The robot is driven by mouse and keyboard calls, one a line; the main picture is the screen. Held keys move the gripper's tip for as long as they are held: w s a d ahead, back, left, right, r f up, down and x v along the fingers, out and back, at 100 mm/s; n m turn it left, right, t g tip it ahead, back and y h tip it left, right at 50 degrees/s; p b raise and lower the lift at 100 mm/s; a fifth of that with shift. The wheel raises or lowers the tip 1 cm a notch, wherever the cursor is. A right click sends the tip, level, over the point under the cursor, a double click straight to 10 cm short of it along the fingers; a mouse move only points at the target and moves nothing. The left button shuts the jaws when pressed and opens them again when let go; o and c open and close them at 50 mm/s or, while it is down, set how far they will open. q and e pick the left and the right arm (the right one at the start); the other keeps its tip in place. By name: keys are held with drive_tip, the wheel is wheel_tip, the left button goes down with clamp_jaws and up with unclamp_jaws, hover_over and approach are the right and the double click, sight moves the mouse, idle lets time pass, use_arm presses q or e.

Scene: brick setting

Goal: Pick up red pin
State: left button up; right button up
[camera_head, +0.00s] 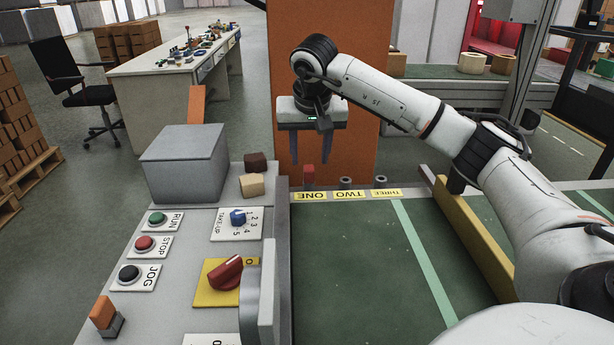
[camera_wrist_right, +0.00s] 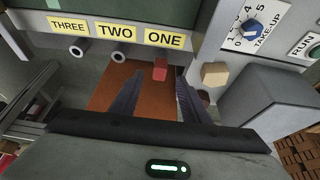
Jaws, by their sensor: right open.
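The red pin (camera_head: 309,178) stands upright at the far edge of the green belt, behind the yellow label ONE (camera_head: 310,195). It also shows in the right wrist view (camera_wrist_right: 160,69), between the two finger tips. My right gripper (camera_head: 309,161) is open and empty, pointing down, with its fingers apart on either side above the pin. Whether the fingers touch the pin cannot be told. My left gripper is not in view.
Two grey tubes (camera_head: 345,183) (camera_head: 380,181) stand by labels TWO and THREE. A dark brown block (camera_head: 256,163) and a tan block (camera_head: 252,186) lie left of the pin, near a grey box (camera_head: 186,165). An orange-brown panel (camera_head: 349,110) rises behind. The green belt (camera_head: 350,265) is clear.

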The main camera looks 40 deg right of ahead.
sight(309, 169)
drive_tip(key=x, duration=0.5)
drive_tip(key=shift+w+d+f, duration=0.1)
drive_tip(key=shift+w+f, duration=0.05)
drive_tip(key=shift+w, duration=0.05)
clamp_jaws()
